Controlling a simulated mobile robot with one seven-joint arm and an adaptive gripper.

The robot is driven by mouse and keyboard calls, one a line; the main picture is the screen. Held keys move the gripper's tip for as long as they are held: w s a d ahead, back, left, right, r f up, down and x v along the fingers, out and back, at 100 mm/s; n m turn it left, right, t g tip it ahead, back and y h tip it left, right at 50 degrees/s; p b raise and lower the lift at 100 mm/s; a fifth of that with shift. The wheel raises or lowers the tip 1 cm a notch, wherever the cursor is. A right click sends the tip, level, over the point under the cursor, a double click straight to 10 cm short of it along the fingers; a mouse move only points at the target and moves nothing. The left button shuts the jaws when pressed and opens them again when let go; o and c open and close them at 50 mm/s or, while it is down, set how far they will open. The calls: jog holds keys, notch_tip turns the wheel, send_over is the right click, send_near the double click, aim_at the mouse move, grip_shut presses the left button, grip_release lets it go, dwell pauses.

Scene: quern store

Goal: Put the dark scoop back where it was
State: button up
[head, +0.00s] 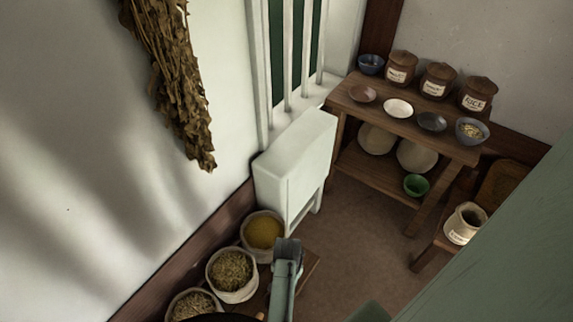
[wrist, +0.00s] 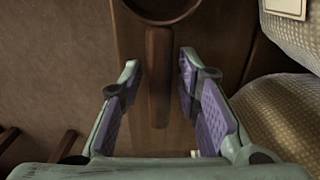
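In the wrist view the dark brown scoop (wrist: 158,85) lies on a wooden surface (wrist: 208,45), its round bowl at the top edge and its handle pointing towards me. My gripper (wrist: 160,66) is open, with one purple-padded finger on each side of the handle. Gaps show between both pads and the handle, so nothing is held. In the head view my arm (head: 287,262) reaches down beside the grain sacks. The scoop and my fingertips cannot be made out there.
Several open sacks, one with yellow grain (head: 263,231), stand along the left wall. Patterned sacks (wrist: 275,105) are close on the right in the wrist view. A shelf table (head: 385,121) with bowls, dishes and labelled jars (head: 438,80) stands at the back. The floor (head: 365,235) between is clear.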

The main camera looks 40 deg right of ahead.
jog(key=shift+o, duration=0.3)
notch_tip(320, 180, up, 12)
jog(key=shift+r, duration=0.15)
dwell(0.4)
jog(key=shift+d, duration=0.1)
